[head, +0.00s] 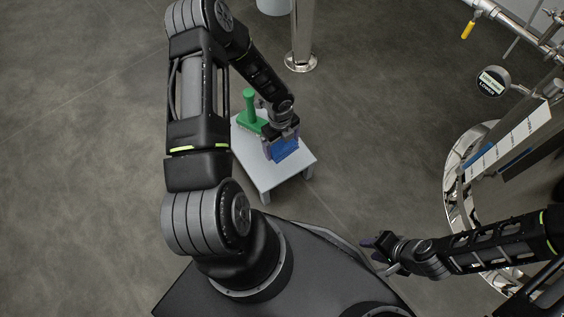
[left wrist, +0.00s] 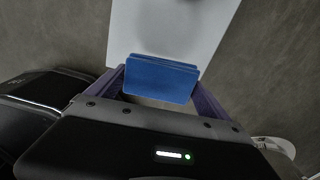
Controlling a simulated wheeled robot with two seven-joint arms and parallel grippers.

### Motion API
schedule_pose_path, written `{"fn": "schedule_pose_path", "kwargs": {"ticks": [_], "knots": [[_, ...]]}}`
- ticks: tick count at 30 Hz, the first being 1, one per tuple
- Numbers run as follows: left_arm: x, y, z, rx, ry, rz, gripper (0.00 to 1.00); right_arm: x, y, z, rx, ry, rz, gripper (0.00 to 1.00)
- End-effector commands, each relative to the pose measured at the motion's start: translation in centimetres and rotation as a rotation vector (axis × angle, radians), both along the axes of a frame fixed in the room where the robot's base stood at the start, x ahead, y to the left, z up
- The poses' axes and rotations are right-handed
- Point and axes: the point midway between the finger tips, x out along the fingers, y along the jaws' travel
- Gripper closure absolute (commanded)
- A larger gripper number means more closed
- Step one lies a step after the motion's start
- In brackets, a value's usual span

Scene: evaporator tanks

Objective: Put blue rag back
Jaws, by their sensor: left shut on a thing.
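The blue rag (head: 285,149) is a flat blue block held in my left gripper (head: 283,143), at the front of a small pale table (head: 295,165). In the left wrist view the rag (left wrist: 161,78) sits between the two purple fingers of my left gripper (left wrist: 160,90), with the pale tabletop (left wrist: 170,30) beyond it. I cannot tell whether the rag touches the table. My right gripper (head: 378,254) is over the floor at the lower right, away from the table; its finger opening is unclear.
A green handled tool (head: 250,112) stands on the table just left of my left gripper. A steel leg with a round foot (head: 300,62) stands behind the table. Steel pipes and a shiny tank base (head: 455,185) are at the right. The floor left is clear.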

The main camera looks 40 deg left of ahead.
Motion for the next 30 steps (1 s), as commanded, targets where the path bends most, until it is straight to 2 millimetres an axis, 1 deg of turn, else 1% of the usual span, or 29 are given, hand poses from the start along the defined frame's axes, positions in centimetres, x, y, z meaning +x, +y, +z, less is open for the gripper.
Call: {"fn": "schedule_pose_path", "kwargs": {"ticks": [5,8,15,18,27,30], "knots": [[0.0,0.0,-0.1,0.000,0.000,0.000,0.48,0.0,0.0,0.0,0.000,0.000,0.000,0.64],[0.0,0.0,-0.8,0.000,0.000,0.000,0.48,0.1,-0.1,-0.4,-0.001,-0.001,-0.002,0.64],[-0.1,-0.1,-5.1,-0.001,0.000,-0.001,0.48,0.5,-0.4,-1.9,-0.007,-0.008,-0.011,0.64],[0.0,0.0,-6.2,0.000,0.000,0.000,0.48,0.6,-0.5,-2.2,-0.009,-0.010,-0.014,0.64],[0.0,0.0,-6.3,0.000,-0.001,0.000,0.48,0.6,-0.6,-2.1,-0.009,-0.010,-0.014,0.64],[0.0,0.0,-6.9,0.000,-0.001,0.000,0.48,0.6,-0.6,-2.4,-0.009,-0.010,-0.014,0.64]]}}
